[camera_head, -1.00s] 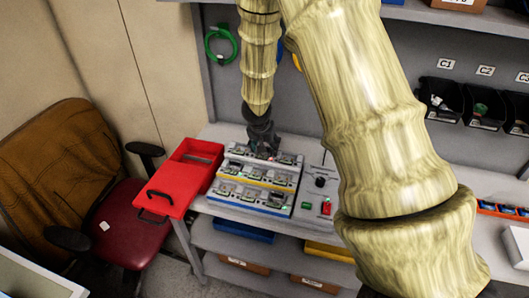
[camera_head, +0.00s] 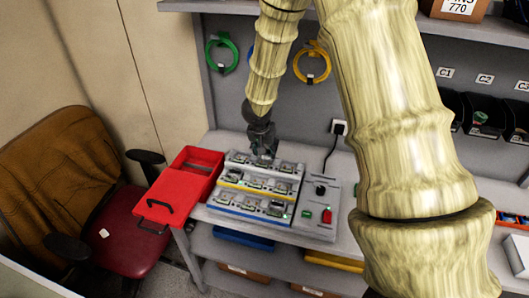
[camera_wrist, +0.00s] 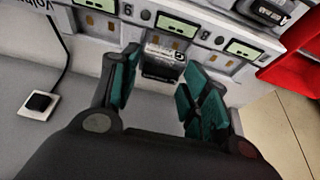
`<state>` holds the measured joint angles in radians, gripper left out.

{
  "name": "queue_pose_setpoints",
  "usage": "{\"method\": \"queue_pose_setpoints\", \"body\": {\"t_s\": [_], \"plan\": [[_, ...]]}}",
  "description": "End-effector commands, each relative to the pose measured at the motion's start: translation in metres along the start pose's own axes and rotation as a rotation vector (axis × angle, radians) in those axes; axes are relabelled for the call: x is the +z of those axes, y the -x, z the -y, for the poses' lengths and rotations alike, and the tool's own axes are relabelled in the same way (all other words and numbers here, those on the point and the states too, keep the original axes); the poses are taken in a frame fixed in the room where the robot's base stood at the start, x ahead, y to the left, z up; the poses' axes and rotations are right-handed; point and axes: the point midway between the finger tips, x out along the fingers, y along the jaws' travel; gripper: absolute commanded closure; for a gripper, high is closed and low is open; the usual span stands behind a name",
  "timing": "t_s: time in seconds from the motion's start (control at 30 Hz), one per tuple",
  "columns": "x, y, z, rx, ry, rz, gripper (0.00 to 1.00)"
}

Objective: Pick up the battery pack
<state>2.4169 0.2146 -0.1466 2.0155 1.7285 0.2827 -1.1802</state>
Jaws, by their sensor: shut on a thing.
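The battery pack (camera_wrist: 163,62) is a small grey block with a pale label in the wrist view. It sits between the teal-padded fingers of my gripper (camera_wrist: 160,88), close against the front of the charging rack (camera_wrist: 190,44). I cannot tell whether it is clear of its slot. In the head view, my gripper (camera_head: 264,155) points down at the back row of the stepped rack (camera_head: 228,207), and the pack is too small to make out there. Similar units with small displays fill the rack's rows.
An open red toolbox (camera_head: 172,190) stands left of the rack. A grey control box (camera_head: 322,215) with a red switch is on the right. Black bins (camera_head: 480,115) hang at the far right. A chair (camera_head: 125,225) stands left of the bench.

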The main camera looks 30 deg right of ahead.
Motion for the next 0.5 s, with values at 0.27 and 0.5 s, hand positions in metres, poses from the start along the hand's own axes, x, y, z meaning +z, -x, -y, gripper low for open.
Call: {"method": "queue_pose_setpoints", "body": {"t_s": [0.27, 0.5], "plan": [[0.019, 0.016, -0.013, 0.0, 0.001, 0.0, 0.8], [0.054, 0.034, -0.036, 0.0, 0.002, 0.0, 0.8]]}}
